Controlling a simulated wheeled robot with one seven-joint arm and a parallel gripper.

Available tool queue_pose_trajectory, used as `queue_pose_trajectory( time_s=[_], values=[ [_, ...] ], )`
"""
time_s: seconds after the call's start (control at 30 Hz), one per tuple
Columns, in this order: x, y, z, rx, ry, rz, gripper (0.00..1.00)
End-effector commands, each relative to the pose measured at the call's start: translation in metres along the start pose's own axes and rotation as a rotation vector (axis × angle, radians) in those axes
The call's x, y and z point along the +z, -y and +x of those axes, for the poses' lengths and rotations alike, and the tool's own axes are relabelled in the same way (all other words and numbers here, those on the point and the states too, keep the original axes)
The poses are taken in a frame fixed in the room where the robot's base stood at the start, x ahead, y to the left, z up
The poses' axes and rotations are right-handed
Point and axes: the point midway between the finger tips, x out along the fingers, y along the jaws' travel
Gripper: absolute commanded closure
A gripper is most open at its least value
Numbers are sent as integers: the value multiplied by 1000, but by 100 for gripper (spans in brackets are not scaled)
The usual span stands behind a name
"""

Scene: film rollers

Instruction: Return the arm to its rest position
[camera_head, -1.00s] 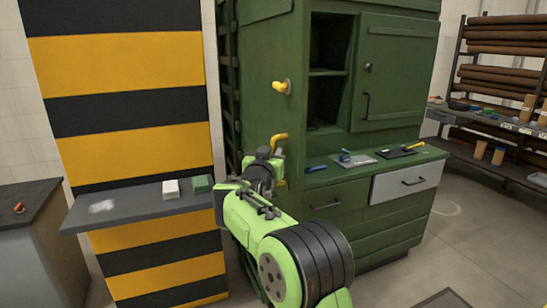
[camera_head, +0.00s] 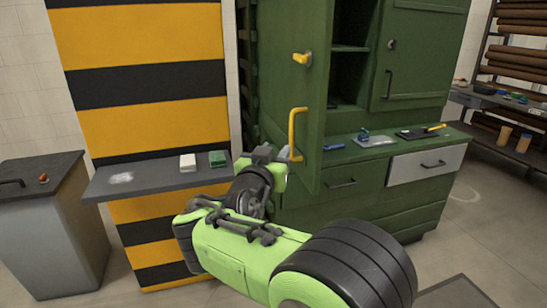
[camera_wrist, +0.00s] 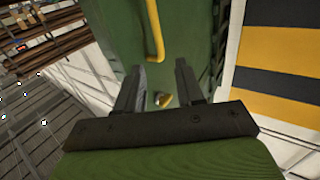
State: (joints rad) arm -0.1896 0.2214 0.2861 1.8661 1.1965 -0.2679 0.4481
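My green and black arm reaches forward in the head view, with my gripper (camera_head: 270,153) just left of the yellow handle (camera_head: 297,133) on the green cabinet door (camera_head: 283,90). In the wrist view my gripper (camera_wrist: 158,80) has its two dark fingers spread apart, with nothing held between them. The yellow handle (camera_wrist: 155,30) shows beyond the fingertips there, apart from them. A yellow knob (camera_wrist: 163,99) shows in the gap between the fingers, farther off. The door stands open, and shelves show to its right.
A grey shelf (camera_head: 140,181) with a white block (camera_head: 188,162) and a green block (camera_head: 217,158) juts from the striped panel (camera_head: 145,75) on the left. A grey bin (camera_head: 45,235) stands farther left. Tools lie on the cabinet counter (camera_head: 345,156). Open floor shows at right.

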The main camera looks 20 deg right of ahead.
Motion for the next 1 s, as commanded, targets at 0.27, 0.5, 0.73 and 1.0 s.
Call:
queue_pose_trajectory(
  time_s=[0.27, 0.5, 0.73, 1.0],
  values=[
    [0, 0, -10, 1, -1, 0, 63],
    [0, 0, -9, 1, 0, -1, 63],
    [26, -51, -40, -40, 271, -17, 63],
    [114, -115, -175, -314, 805, -181, 63]
  ],
)
